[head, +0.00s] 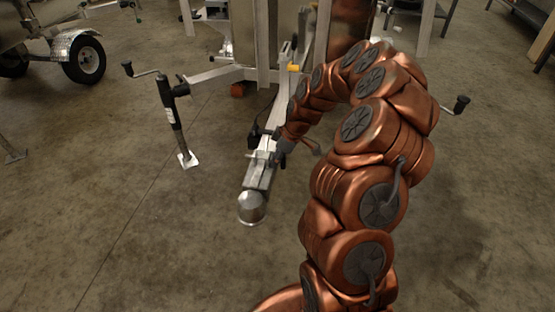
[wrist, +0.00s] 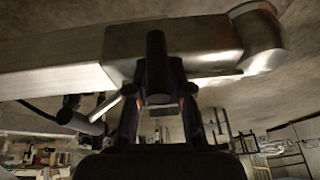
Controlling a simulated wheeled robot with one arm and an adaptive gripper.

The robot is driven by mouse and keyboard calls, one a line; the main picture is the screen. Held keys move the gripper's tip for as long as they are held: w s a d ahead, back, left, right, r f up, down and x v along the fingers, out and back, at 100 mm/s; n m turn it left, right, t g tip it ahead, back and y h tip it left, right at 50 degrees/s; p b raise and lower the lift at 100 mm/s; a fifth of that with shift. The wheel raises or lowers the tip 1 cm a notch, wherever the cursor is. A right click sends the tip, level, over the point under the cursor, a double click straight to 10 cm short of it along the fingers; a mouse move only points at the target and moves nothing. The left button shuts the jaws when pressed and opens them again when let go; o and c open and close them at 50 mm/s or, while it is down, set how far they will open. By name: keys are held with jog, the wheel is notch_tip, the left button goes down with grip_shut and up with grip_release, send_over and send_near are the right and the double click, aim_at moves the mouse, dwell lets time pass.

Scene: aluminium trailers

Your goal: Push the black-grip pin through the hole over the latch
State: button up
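In the wrist view, the two dark fingers of my gripper (wrist: 157,88) close on an upright black cylinder, which looks like the grip of the black-grip pin (wrist: 156,52). The pin's shaft is hidden. The grip stands in front of the trailer coupler (wrist: 205,40), which joins a pale square tongue (wrist: 50,68). The hole and the latch cannot be made out, nor whether the pin touches the coupler. In the head view my gripper (head: 282,150) is beside the right side of the tongue, behind the coupler's rounded end (head: 252,208), and the pin is too small to tell.
A silver rod with a black end (wrist: 82,120) lies left of my fingers in the wrist view. A jack with a crank (head: 172,105) stands left of the tongue. A wheeled trailer (head: 82,55) is at back left. Floor in front of the coupler is clear.

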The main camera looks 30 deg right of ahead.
jog(key=o, duration=0.6)
jog(key=shift+a, duration=0.1)
jog(key=shift+c, duration=0.2)
jog(key=v, duration=1.2)
